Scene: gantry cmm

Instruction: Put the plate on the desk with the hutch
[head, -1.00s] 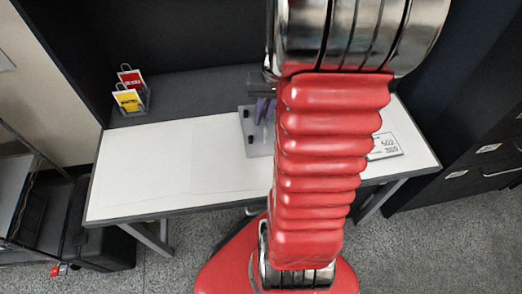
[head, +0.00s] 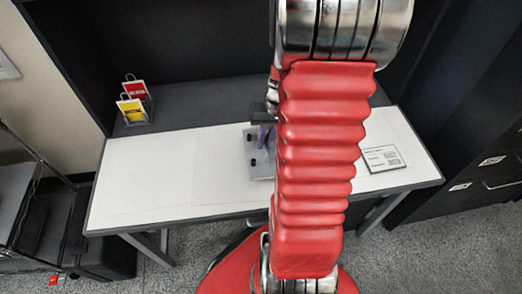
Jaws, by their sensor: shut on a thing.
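The plate (head: 255,163) is a flat grey piece with small black knobs, partly hidden behind my red arm. It shows over the white top of the desk with the hutch (head: 150,180); I cannot tell whether it touches that top.
A holder with a red and a yellow card (head: 134,103) stands at the desk's back left. A flat white sign (head: 383,159) lies at the right. The left half of the white top is clear. Dark drawers (head: 480,175) stand to the right.

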